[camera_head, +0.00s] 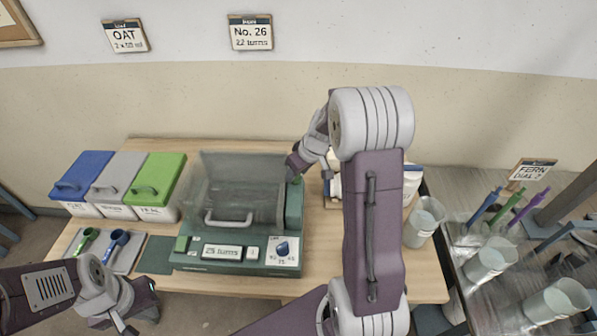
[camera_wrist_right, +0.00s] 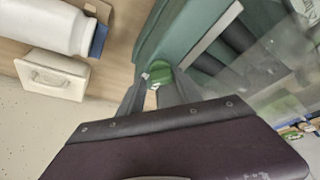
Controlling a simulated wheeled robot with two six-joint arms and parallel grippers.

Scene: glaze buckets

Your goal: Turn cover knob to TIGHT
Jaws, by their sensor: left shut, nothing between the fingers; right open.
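A green machine (camera_head: 238,265) with a clear lid (camera_head: 235,185) stands on the wooden table; the lid is down, with a grey handle (camera_head: 228,219) at its front. The small green cover knob (camera_wrist_right: 161,73) is at the machine's side in the right wrist view; its marks are not readable. My right gripper (camera_wrist_right: 150,95) is open, with its fingers at the knob, one on each side; contact is unclear. In the head view it is at the machine's back right corner (camera_head: 294,170), partly hidden by its arm. My left gripper (camera_head: 128,328) is shut and empty, low at the left.
Blue (camera_head: 82,174), grey (camera_head: 118,176) and green (camera_head: 158,179) lidded bins stand left of the machine. Scoops lie on a tray (camera_head: 124,262). A white bottle (camera_wrist_right: 62,25) is near the right gripper. Cups (camera_head: 491,258) and pens stand on the metal table at right.

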